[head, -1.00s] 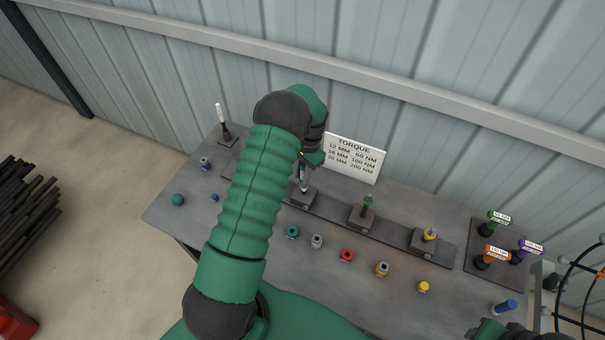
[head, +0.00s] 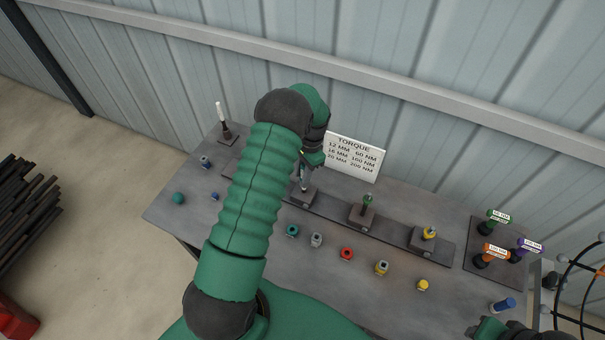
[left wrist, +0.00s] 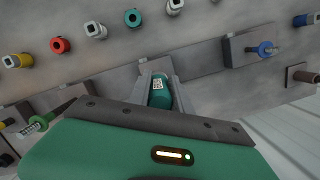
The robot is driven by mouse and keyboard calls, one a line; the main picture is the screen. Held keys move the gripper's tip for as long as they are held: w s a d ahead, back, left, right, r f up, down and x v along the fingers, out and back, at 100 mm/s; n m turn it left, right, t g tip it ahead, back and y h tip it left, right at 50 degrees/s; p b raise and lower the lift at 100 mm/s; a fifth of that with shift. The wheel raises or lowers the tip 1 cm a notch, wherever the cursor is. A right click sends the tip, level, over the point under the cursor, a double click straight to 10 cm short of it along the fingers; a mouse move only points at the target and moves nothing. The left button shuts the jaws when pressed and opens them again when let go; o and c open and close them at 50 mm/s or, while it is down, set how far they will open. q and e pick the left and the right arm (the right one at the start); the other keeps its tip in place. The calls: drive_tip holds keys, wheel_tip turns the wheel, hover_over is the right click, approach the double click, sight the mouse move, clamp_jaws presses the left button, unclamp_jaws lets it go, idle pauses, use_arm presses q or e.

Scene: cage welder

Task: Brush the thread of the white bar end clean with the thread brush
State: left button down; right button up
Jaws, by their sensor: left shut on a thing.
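My left gripper (head: 304,172) is shut on a teal cylinder with a small white label, which I take to be the thread brush; it shows between the fingers in the left wrist view (left wrist: 159,92). The gripper is over the mounting block that holds a pale bar end, seemingly the white bar end (head: 305,188). The fingers hide most of this bar end, so I cannot tell whether the brush touches its thread. My right gripper (head: 490,328) is only partly in view at the bottom right, and its jaws do not show clearly.
On the same rail stand a green bar end (head: 368,199) and a yellow one (head: 430,233). Several coloured sockets, including a red one (head: 347,254), lie in front. A white stick (head: 220,112) stands at the far left. A torque sign (head: 353,157) leans behind.

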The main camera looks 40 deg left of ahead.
use_arm(q)
drive_tip(key=n+h, duration=0.1)
drive_tip(key=n, duration=0.9)
drive_tip(key=shift+a+t+h, duration=0.1)
drive_tip(key=shift+t+h, duration=0.2)
drive_tip(key=shift+h, duration=0.1)
